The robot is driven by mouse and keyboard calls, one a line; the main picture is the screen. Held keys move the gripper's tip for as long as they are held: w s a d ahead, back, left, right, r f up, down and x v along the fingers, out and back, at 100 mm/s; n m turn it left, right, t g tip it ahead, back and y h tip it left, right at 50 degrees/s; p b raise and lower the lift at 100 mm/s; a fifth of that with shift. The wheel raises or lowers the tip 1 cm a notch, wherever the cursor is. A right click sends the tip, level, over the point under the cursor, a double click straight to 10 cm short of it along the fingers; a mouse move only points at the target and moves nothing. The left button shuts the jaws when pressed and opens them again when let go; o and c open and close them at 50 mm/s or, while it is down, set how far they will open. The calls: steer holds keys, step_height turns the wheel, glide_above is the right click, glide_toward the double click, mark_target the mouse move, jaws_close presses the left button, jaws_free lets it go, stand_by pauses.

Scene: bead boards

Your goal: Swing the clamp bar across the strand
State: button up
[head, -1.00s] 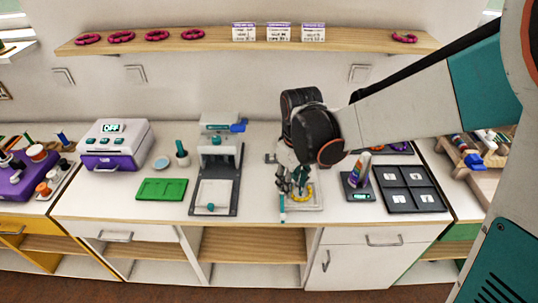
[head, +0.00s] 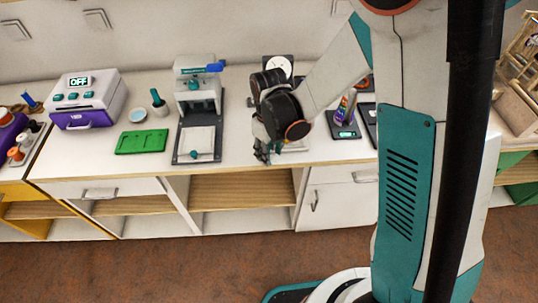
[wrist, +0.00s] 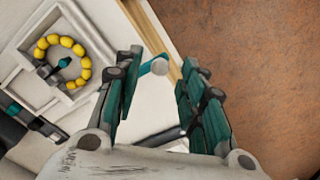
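In the wrist view, a strand of yellow beads (wrist: 85,74) curves in a grey-white tray (wrist: 22,62) at upper left. A small teal part stands inside its curve. The fingers are apart, on either side of the knob; I cannot tell whether either touches the bar. In the head view my gripper (head: 262,157) is low over the bench front, and a bit of the tray (head: 297,146) shows; my arm hides the strand.
On the bench left of my gripper are a grey press (head: 198,110), a green mat (head: 142,142), a small bowl (head: 138,114) and a purple-white machine (head: 90,100). A small scale (head: 342,126) with a bottle stands right. Open floor (head: 180,260) lies in front.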

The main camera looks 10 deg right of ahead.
steer(key=shift+f, duration=0.65)
jaws_close()
